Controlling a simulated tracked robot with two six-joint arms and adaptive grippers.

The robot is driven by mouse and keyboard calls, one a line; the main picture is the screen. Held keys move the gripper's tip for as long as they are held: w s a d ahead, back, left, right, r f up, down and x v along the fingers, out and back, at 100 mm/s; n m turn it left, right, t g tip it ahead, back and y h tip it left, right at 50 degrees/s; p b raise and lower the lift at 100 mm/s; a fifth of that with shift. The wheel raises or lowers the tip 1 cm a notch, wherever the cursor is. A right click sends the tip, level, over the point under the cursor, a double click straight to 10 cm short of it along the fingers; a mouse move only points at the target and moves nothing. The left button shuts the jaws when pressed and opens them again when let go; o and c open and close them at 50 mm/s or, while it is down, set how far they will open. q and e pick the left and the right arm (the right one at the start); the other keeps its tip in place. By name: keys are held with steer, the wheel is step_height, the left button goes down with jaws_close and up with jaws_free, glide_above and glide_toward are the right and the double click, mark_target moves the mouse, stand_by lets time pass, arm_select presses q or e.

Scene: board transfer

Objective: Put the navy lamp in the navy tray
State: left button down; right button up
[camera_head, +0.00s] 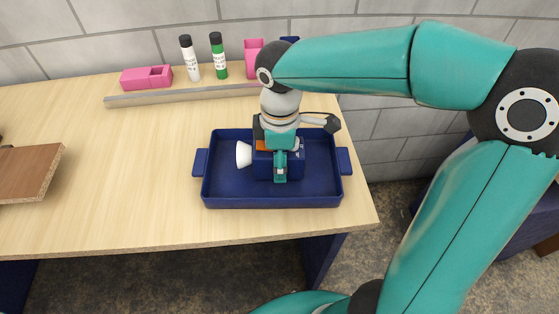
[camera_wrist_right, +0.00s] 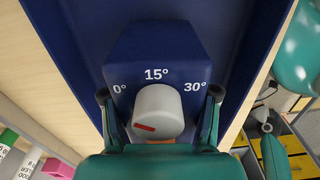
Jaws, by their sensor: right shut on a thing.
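The navy lamp (camera_head: 291,158) is a blocky body with a white cone (camera_head: 243,154) on its left side in the head view. The right wrist view shows the lamp (camera_wrist_right: 158,52) close up, with 0°, 15° and 30° marks and a grey knob (camera_wrist_right: 158,110) with a red mark. My right gripper (camera_head: 280,168) is shut on the lamp, with one finger on each side in the wrist view (camera_wrist_right: 160,94). The lamp is within the outline of the navy tray (camera_head: 222,186); I cannot tell if it touches the floor. My left gripper is not in view.
A grey rail (camera_head: 180,96) runs across the back of the table (camera_head: 130,165). Behind it stand a pink block (camera_head: 147,77), a white bottle (camera_head: 190,60) and a green bottle (camera_head: 218,57). A brown board (camera_head: 28,174) is at the left. The tray is near the table's right edge.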

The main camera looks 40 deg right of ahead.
steer(key=shift+f, duration=0.2)
steer(key=o, duration=1.3)
steer(key=shift+f, duration=0.1)
step_height(320, 180, up, 11)
steer(key=shift+p, duration=0.85)
steer(key=shift+r, duration=0.6)
